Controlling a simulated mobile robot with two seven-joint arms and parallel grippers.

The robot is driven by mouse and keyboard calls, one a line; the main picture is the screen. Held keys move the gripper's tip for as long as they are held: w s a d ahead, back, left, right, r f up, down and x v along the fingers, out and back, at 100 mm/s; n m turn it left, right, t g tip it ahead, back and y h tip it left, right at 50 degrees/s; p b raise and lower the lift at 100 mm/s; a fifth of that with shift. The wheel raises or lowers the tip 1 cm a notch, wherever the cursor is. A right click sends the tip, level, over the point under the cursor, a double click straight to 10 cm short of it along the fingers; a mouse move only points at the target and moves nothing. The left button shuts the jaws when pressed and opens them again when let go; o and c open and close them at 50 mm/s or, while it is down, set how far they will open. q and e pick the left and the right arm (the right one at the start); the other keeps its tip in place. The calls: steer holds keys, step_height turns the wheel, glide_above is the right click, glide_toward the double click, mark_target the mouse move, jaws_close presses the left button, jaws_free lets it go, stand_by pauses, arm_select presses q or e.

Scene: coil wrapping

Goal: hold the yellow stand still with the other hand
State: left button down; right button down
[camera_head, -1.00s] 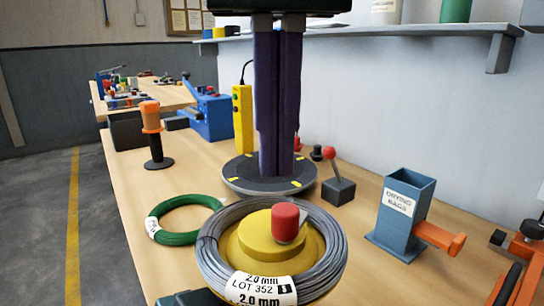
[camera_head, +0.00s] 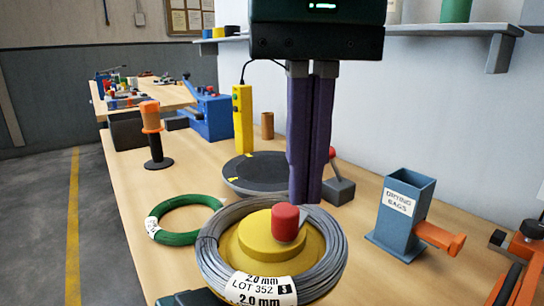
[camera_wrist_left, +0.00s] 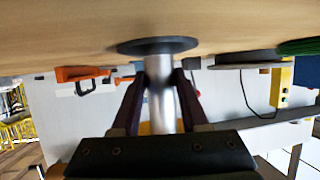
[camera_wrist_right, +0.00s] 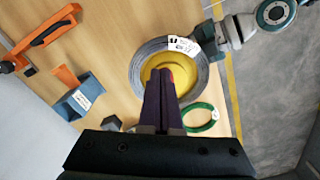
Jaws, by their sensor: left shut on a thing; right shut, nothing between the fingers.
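The yellow stand (camera_head: 262,255) has a round hub with a red knob (camera_head: 286,222) on top. A grey wire coil (camera_head: 213,264) with a white "2.0 mm LOT 352" label lies around the hub; both also show in the right wrist view (camera_wrist_right: 160,65). My left gripper (camera_wrist_left: 161,85) is shut on a grey upright post (camera_wrist_left: 161,105) with a dark round foot, which appears to be the stand's. In the head view it is largely hidden under the coil. My right gripper (camera_head: 305,198) is shut and empty, pointing down just behind the red knob.
A dark turntable (camera_head: 250,172) with yellow marks stands behind the stand. A green coil (camera_head: 180,236) lies to its left. A red-knobbed lever block (camera_head: 338,188) is close to the right fingers. The blue drying-bags box (camera_head: 398,225) stands to the right.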

mark_target(293, 215)
steer(key=shift+f, duration=1.6)
steer(key=shift+w+a, duration=0.15)
steer(key=shift+w, duration=0.1)
steer(key=shift+a, duration=0.1)
steer(key=shift+s+a, duration=0.15)
steer(key=shift+a, duration=0.35)
arm_select(q)
steer(key=shift+s+d, duration=0.1)
arm_select(e)
steer(key=shift+a, duration=0.2)
steer(key=shift+a, duration=0.1)
